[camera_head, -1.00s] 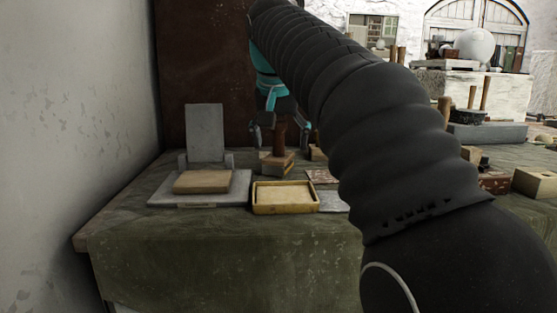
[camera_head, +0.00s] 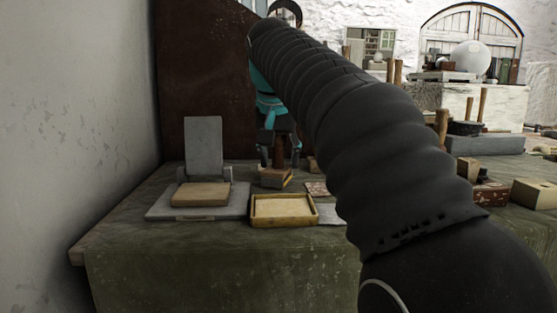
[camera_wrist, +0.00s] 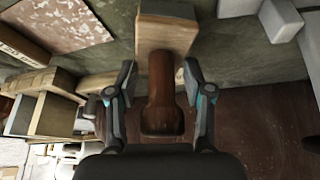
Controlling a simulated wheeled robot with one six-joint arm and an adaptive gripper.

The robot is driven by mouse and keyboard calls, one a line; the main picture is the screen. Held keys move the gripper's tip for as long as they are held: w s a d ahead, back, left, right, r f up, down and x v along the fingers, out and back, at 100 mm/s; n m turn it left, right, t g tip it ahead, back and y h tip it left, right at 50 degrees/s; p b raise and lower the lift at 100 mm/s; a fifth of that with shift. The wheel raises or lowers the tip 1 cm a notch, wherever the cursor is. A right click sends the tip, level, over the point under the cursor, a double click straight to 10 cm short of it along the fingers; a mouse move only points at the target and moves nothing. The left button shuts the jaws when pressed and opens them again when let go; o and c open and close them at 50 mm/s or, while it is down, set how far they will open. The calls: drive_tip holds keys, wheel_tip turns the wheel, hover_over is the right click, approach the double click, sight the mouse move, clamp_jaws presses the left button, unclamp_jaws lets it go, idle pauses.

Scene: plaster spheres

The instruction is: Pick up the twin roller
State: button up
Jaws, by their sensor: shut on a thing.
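The thing I take to be the twin roller (camera_wrist: 162,92) has a dark brown handle standing upright on a pale wooden block; no rollers can be made out. In the head view its block (camera_head: 274,179) rests on or just above the table, beyond the yellow-edged tray. My gripper (camera_head: 280,162) is around the brown handle, pointing down. In the wrist view my gripper (camera_wrist: 158,72) has a finger on each side of the handle and is shut on it; the exact contact is hard to see.
A shallow tray (camera_head: 284,222) and a grey stand (camera_head: 236,212) with a wooden board (camera_head: 200,194) are on the table's near side. A speckled plate (camera_head: 316,188) lies right of the tool. A dark panel (camera_head: 200,70) rises behind. Wooden blocks (camera_head: 533,194) lie far right.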

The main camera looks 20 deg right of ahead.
drive_tip(key=r+p, duration=0.1)
drive_tip(key=r, duration=0.3)
drive_tip(key=shift+s+d+r+p, duration=0.1)
drive_tip(key=shift+d+r+p, duration=0.1)
drive_tip(key=shift+r+p, duration=0.15)
drive_tip(key=s+d+r+p, duration=0.2)
drive_tip(key=s+d+r, duration=0.3)
drive_tip(key=d, duration=0.4)
drive_tip(key=shift+s+d+r, duration=0.25)
drive_tip(key=shift+d+r, duration=0.15)
drive_tip(key=shift+r, duration=0.2)
